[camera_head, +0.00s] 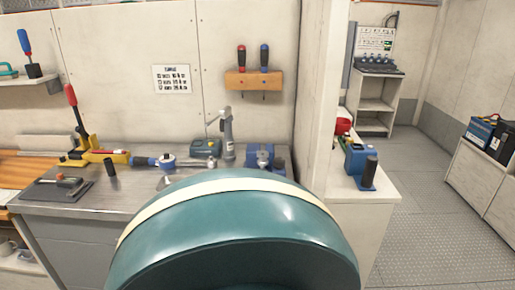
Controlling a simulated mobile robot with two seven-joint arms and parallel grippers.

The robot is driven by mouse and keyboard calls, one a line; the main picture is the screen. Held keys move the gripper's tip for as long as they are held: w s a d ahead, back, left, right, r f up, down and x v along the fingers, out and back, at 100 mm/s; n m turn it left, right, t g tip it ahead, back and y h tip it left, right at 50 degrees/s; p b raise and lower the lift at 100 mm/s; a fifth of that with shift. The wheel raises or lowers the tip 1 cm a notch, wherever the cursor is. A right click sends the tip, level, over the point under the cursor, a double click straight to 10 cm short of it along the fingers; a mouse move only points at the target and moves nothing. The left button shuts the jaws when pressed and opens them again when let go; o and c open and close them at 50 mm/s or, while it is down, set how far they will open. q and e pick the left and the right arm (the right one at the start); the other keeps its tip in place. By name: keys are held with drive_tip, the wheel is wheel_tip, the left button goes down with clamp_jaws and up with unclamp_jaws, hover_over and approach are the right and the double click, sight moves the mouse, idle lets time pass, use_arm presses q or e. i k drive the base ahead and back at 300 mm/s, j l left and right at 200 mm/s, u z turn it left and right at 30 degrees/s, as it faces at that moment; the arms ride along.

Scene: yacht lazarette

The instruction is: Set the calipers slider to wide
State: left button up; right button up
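I cannot make out any calipers for certain in the head view. A small tool with a reddish part (67,181) lies on a dark mat (45,195) at the left of the metal workbench (125,203); it is too small to identify. No slider or its setting can be read. Neither of my grippers is in view. A large teal rounded shape with a cream band fills the lower middle and hides the bench's front right part; I cannot tell whether it is part of me.
Two screwdrivers hang in a wooden rack (253,82). A white counter (372,200) stands right, with open floor (430,215) beyond.

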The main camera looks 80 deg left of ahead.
sight(63, 181)
drive_tip(key=u, duration=3.95)
drive_tip(key=z, duration=0.5)
drive_tip(key=j+z, duration=0.9)
drive_tip(key=k+j, duration=0.05)
